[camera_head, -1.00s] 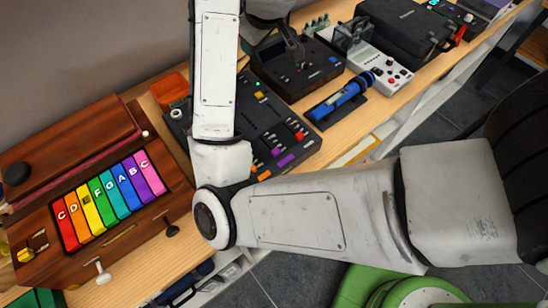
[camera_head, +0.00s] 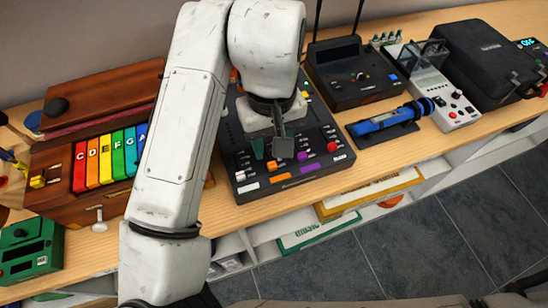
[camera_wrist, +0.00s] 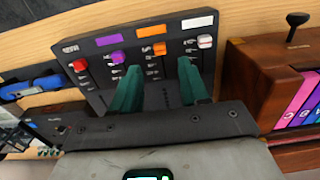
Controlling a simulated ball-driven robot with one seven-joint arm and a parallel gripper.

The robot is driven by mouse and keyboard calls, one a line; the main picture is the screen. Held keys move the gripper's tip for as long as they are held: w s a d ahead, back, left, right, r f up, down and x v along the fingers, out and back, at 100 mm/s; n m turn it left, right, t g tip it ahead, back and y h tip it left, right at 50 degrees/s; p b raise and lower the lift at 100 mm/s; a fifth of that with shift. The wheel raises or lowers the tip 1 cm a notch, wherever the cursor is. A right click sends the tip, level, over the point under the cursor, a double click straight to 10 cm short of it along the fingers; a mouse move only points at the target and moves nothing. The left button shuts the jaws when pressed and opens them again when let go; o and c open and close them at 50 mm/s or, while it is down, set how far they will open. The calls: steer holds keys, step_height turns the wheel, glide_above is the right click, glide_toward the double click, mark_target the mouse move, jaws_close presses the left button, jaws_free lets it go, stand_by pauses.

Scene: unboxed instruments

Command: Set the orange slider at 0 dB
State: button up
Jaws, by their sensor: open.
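The mixer panel (camera_head: 290,185) lies on the bench under my gripper, with sliders in a row along its front edge. The orange slider (camera_wrist: 159,48) shows in the wrist view just beyond the gap between my fingertips, near the orange label strip. It also shows in the head view (camera_head: 272,165), just in front of my gripper. My gripper (camera_head: 271,148) points down over the panel, open and empty. Its two teal fingers (camera_wrist: 161,68) are apart and do not touch the orange slider. The scale marks are too small to read, so I cannot tell its setting.
The white slider (camera_wrist: 205,41) and purple slider (camera_wrist: 117,57) flank the orange one; the red slider (camera_wrist: 80,65) is farther left. A wooden xylophone box (camera_head: 75,205) stands left of the panel, a blue tool (camera_head: 385,119) on a stand to its right.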

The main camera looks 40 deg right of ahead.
mark_target(272, 164)
step_height(272, 164, down, 6)
steer(key=shift+f, duration=0.25)
steer(key=shift+c, duration=0.4)
jaws_close()
stand_by(0.3)
